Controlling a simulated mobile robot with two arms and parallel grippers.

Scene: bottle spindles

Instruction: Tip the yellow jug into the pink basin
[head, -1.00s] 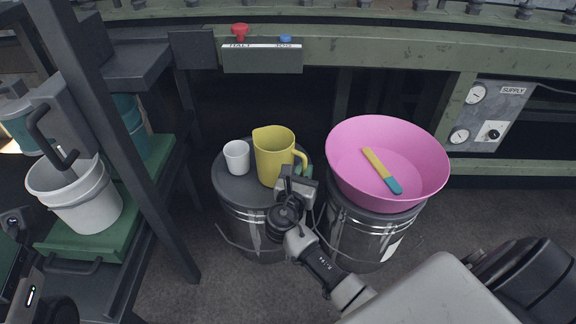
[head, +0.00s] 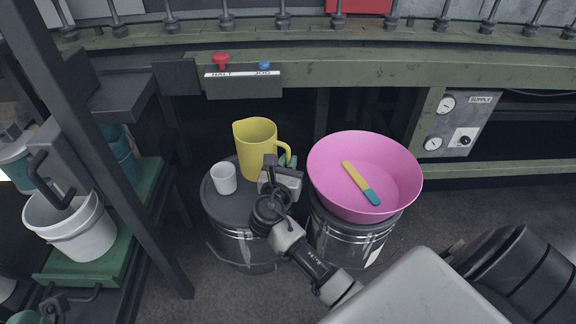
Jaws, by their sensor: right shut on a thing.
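The yellow jug (head: 255,148) is upright, with its handle on the right. Its base looks raised a little above the left drum (head: 222,210), behind the white cup. My right gripper (head: 281,172) is shut on the jug at its handle side; my wrist hides the exact grip. The pink basin (head: 405,180) stands on the right drum (head: 345,240), right of the jug and apart from it. Inside the basin lies a yellow and teal stick (head: 360,182). The jug's contents are not visible. My left gripper is not clearly in view.
A white cup (head: 224,178) stands on the left drum near the jug. A dark post (head: 110,150) and a white bucket (head: 72,232) are at left. A green conveyor beam (head: 340,72) with a button box (head: 243,84) runs behind the drums.

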